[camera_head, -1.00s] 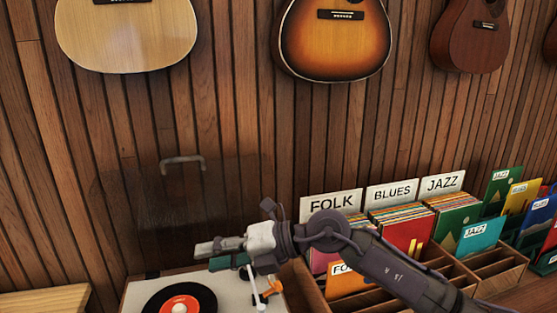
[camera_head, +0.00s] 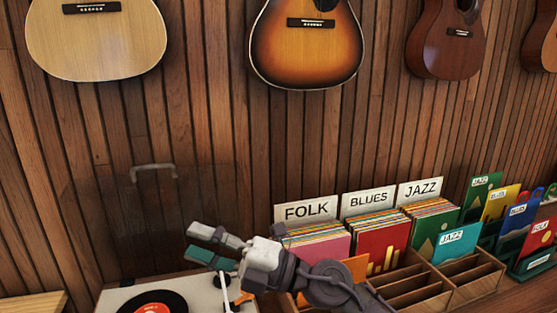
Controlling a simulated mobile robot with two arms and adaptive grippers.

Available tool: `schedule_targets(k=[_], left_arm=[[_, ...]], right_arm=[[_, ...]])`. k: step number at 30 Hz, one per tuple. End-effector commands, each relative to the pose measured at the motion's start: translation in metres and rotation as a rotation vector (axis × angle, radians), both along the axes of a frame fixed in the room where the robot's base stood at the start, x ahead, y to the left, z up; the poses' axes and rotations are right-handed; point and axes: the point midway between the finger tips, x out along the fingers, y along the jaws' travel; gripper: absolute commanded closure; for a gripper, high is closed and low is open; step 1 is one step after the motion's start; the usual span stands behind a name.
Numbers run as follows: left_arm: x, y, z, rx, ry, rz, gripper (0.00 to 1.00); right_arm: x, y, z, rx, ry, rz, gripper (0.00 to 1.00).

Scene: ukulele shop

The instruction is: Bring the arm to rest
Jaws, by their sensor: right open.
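My right gripper (camera_head: 206,246) is open and empty. Its fingers point left, above the right part of the turntable (camera_head: 206,289). My right arm comes in from the bottom right and passes in front of the record crate (camera_head: 408,285). The gripper hides part of the turntable's tonearm side, and I cannot tell whether it touches anything there. My left gripper is not in view.
A black record with a red label (camera_head: 152,308) lies on the turntable, whose clear lid (camera_head: 130,215) stands raised. Guitars (camera_head: 308,45) hang on the wood wall above. Free air lies between guitars and crate.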

Motion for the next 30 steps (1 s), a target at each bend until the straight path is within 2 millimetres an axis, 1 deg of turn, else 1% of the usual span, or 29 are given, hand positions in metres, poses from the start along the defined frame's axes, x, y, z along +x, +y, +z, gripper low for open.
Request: schedule_targets(k=[2,4,5,7,8,9,11,12,14,15,17,18,20,21,22,24,25,27,30], left_arm=[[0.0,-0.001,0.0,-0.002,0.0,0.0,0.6],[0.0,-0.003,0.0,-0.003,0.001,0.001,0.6],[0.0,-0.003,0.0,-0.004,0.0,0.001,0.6],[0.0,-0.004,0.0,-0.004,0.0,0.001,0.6],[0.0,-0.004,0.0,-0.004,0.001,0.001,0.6],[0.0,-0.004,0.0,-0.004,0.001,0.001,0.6],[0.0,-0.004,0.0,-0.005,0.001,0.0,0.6],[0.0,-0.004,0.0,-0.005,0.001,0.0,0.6],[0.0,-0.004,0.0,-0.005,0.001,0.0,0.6],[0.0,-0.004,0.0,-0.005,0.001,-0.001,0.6],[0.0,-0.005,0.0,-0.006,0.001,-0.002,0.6],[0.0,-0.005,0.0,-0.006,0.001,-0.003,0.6],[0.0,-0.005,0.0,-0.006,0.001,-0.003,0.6],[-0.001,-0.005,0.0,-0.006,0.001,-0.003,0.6],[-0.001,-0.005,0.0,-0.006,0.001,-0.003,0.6],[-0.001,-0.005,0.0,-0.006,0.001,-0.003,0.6],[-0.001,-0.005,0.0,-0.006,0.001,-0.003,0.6],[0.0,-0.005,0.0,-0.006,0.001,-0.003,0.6],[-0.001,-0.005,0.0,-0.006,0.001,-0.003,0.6]], right_arm=[[0.004,-0.013,0.007,0.133,0.083,-0.06,0.58],[0.012,-0.032,0.011,0.257,0.172,-0.134,0.58],[0.017,-0.043,0.011,0.314,0.219,-0.176,0.58],[0.03,-0.075,0.003,0.453,0.35,-0.295,0.58],[0.037,-0.092,-0.005,0.514,0.421,-0.36,0.58],[0.045,-0.117,-0.02,0.587,0.519,-0.451,0.58],[0.053,-0.152,-0.049,0.67,0.664,-0.586,0.58],[0.055,-0.174,-0.071,0.71,0.759,-0.672,0.58],[0.052,-0.203,-0.106,0.75,0.895,-0.795,0.58],[0.046,-0.22,-0.131,0.766,0.985,-0.875,0.58],[0.033,-0.243,-0.169,0.775,1.121,-0.987,0.58],[0.021,-0.257,-0.194,0.772,1.209,-1.061,0.58],[-0.002,-0.274,-0.23,0.756,1.342,-1.163,0.58],[-0.019,-0.284,-0.252,0.738,1.43,-1.227,0.58],[-0.033,-0.29,-0.267,0.72,1.49,-1.269,0.58],[-0.063,-0.302,-0.295,0.676,1.615,-1.354,0.58],[-0.076,-0.305,-0.305,0.656,1.661,-1.384,0.58],[-0.102,-0.311,-0.323,0.612,1.755,-1.44,0.58],[-0.135,-0.317,-0.342,0.55,1.867,-1.502,0.58]])
